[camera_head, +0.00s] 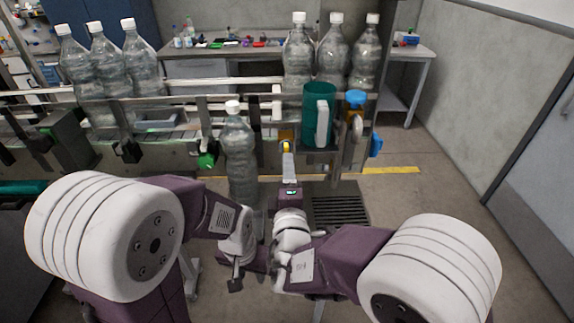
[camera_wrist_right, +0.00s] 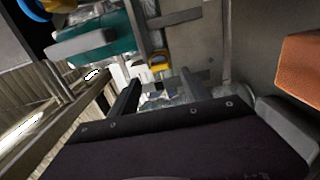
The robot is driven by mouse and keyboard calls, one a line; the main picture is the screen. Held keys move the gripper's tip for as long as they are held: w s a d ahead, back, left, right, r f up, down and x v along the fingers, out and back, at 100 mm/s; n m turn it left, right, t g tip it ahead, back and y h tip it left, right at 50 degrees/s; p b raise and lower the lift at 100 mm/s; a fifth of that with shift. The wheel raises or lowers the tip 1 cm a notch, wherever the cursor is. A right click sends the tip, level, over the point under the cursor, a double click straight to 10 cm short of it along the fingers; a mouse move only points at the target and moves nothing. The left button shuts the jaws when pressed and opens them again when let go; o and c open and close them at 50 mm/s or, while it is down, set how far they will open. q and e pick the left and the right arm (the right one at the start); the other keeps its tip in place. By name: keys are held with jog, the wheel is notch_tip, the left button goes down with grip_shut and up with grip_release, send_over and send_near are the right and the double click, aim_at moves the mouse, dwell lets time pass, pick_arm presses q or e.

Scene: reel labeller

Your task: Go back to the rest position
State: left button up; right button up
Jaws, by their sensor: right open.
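My left gripper (camera_head: 236,284) hangs low in the head view, left of centre, in front of the base of the nearest clear bottle. A dark finger shows, but its jaw gap is unclear. My right gripper (camera_head: 290,190) points away from me at the centre, right of that bottle and below the teal cup. In the right wrist view the fingers of my right gripper (camera_wrist_right: 160,84) stand apart, open. Clear, shiny plastic shows beyond them; I cannot tell whether it is a bottle. No object is visibly clamped.
A capped clear bottle (camera_head: 238,155) stands upright before the conveyor rail (camera_head: 180,94). More bottles stand behind at left (camera_head: 108,65) and right (camera_head: 332,50). A teal cup (camera_head: 317,112) and a blue knob (camera_head: 356,98) are close above the right arm. Floor is open at right (camera_head: 430,205).

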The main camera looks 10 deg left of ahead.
jog(key=shift+v, duration=1.15)
jog(key=d+f+m+g+h, duration=0.3)
jog(key=d+h, duration=0.1)
jog(key=d, duration=0.5)
jog(key=d+f+m+g+h, duration=0.2)
jog(key=d+f+h, duration=0.2)
jog(key=d, duration=0.4)
jog(key=d+f+m+g+h, duration=0.3)
jog(key=d, duration=0.6)
jog(key=s+d+f+m+g+y+p, duration=0.1)
jog(key=s+f+m+g+y, duration=0.2)
jog(key=s+m, duration=0.3)
jog(key=s+d+f+m+g+y+p, duration=0.1)
jog(key=s+d+f+m+g+y, duration=0.1)
jog(key=s+m, duration=0.5)
notch_tip(320, 180, down, 3)
jog(key=s+g+y, duration=0.1)
jog(key=g, duration=0.2)
jog(key=shift+d+p, duration=0.25)
jog(key=shift+p, duration=0.05)
